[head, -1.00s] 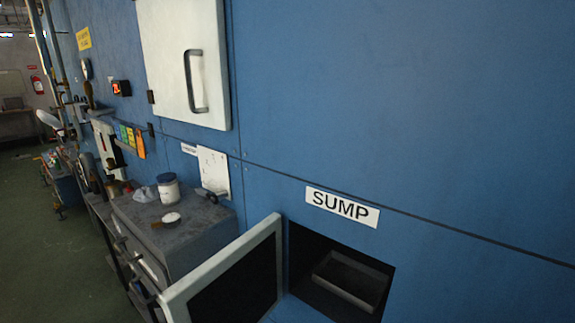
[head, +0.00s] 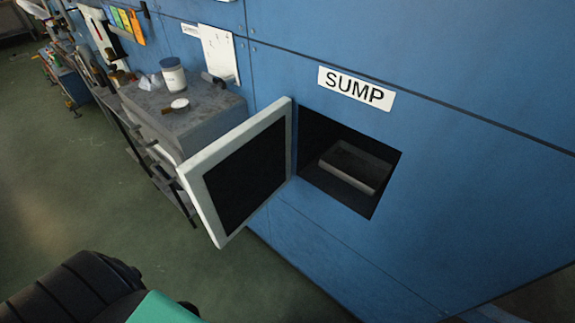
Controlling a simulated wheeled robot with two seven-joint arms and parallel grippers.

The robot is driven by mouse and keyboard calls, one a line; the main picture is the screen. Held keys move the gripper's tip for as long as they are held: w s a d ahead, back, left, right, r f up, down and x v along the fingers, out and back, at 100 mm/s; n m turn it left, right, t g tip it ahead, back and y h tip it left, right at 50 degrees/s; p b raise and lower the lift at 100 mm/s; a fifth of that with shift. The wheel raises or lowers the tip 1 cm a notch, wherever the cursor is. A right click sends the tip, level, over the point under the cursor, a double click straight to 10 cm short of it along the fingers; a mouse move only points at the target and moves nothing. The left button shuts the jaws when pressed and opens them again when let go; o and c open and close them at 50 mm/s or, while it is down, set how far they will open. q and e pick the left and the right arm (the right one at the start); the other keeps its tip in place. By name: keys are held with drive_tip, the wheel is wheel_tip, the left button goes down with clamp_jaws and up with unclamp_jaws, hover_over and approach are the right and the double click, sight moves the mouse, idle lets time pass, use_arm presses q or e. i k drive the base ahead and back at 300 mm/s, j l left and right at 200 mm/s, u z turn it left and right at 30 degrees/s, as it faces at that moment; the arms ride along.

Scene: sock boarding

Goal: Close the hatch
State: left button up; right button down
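The hatch door (head: 203,167) has a pale frame and a dark inner panel. It stands wide open, swung out to the left from the opening in the blue wall. Its right edge meets the left side of the opening. The dark sump opening (head: 318,181) is uncovered, with a grey tray (head: 352,167) inside. A white SUMP label (head: 356,89) is on the wall above it. Part of my body, black and green, shows at the lower left, well short of the door. Neither gripper's fingers can be seen.
A grey cabinet (head: 200,131) stands against the wall behind the door, with a white jar (head: 174,76) and a small dish (head: 180,104) on top. The green floor (head: 90,200) is clear at left. The blue wall (head: 470,180) right of the opening is bare.

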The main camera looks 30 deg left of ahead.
sight(228, 182)
drive_tip(key=j+z, duration=0.5)
drive_tip(key=j, duration=0.3)
drive_tip(key=k+j+z, duration=0.15)
drive_tip(key=j+z, duration=0.3)
drive_tip(key=j, duration=0.35)
